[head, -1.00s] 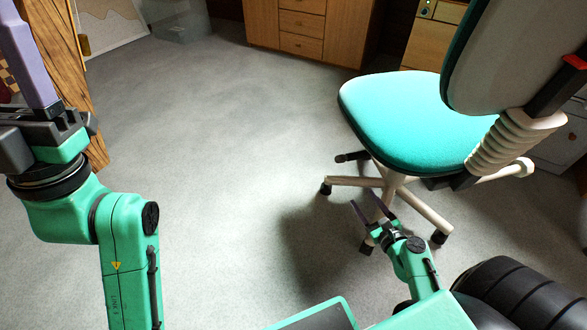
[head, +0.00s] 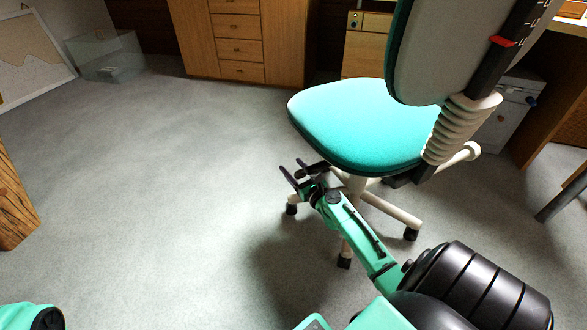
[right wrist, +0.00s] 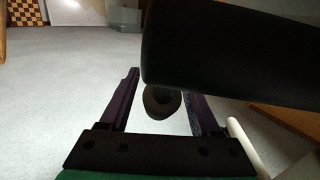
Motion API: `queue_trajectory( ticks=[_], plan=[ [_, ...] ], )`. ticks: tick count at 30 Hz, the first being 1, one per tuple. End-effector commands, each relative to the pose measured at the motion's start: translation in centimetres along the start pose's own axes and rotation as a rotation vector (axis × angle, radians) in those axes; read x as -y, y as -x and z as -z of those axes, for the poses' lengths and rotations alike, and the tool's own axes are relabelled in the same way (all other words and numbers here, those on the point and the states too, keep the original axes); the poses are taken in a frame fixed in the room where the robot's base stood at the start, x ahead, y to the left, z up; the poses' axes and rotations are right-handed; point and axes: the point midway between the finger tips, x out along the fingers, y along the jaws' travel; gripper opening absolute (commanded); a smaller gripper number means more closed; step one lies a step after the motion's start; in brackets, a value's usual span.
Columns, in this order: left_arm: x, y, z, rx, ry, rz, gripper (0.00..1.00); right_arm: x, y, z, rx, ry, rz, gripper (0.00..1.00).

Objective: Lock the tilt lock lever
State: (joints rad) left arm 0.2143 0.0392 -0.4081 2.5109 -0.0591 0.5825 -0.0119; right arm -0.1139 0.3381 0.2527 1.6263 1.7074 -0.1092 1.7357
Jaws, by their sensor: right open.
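The office chair has a teal seat (head: 365,122). A dark lever (head: 318,169) sticks out to the left from under the seat; I take it for the tilt lock lever. My right gripper (head: 292,167) is open beside the lever's end, below the seat's left edge. In the right wrist view, a dark rounded knob (right wrist: 162,101) shows between the two open fingers of the right gripper (right wrist: 160,92). I cannot tell whether either finger touches it. My left gripper is out of view.
The dark seat underside (right wrist: 235,50) fills the upper right of the wrist view, close above the fingers. The chair's pale base (head: 395,210) stands below. A cream knob (head: 472,150) is at the chair's right. Grey floor (head: 150,190) is clear to the left.

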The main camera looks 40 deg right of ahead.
Motion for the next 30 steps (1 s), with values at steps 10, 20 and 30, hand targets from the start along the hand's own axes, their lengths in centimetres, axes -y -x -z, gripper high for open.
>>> queue_trajectory(
  ticks=[10, 20, 30],
  plan=[
    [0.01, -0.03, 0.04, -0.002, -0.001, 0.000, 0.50, -0.01, -0.04, 0.03, -0.001, 0.001, 0.000, 0.14],
    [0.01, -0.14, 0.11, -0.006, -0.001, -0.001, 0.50, -0.02, -0.01, 0.05, -0.001, 0.001, 0.000, 0.00],
    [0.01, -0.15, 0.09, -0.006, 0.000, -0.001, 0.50, -0.03, 0.00, 0.07, -0.001, 0.001, -0.001, 0.00]
  ],
)
